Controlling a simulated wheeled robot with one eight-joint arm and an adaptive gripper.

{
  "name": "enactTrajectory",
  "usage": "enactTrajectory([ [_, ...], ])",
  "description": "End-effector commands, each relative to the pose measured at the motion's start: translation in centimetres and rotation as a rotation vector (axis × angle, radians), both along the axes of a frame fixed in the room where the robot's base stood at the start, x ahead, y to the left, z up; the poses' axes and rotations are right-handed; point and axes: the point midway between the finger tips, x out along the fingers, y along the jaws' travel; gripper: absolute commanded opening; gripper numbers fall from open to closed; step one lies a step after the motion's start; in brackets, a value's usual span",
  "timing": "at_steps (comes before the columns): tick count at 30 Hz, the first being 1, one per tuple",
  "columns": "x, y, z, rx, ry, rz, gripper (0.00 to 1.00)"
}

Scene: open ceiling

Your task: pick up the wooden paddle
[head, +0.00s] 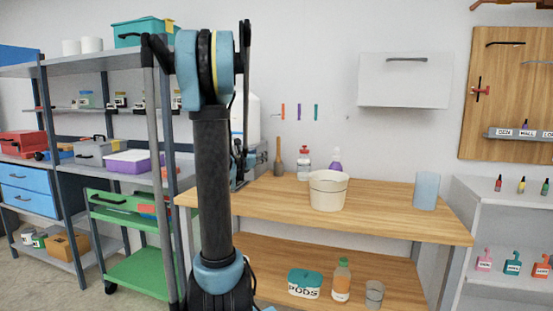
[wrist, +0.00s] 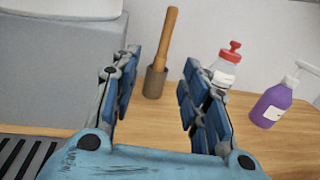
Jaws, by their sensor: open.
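In the head view the paddle (head: 278,158) stands near the wall at the back left of the tabletop. My gripper (wrist: 161,62) is open and empty, its two blue fingers on either side of the paddle in the picture, with the paddle beyond them and no contact seen. In the head view my arm partly hides the gripper.
A red-capped bottle (head: 304,163) and a purple pump bottle (head: 335,162) stand right of the paddle. A large grey object (wrist: 55,65) stands left of the paddle.

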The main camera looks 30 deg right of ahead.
Motion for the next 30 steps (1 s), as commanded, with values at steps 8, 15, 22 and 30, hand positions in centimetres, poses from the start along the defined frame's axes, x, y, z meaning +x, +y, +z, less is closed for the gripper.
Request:
enactTrajectory([
  [8,1.7,-5.7,0.0,0.000,-0.001,-0.023,0.41],
  [15,3.7,-9.5,0.0,0.000,-0.001,-0.026,0.41],
  [22,4.8,-11.3,0.0,0.001,-0.002,-0.025,0.41],
  [30,5.6,-12.7,0.0,0.001,-0.002,-0.026,0.41],
])
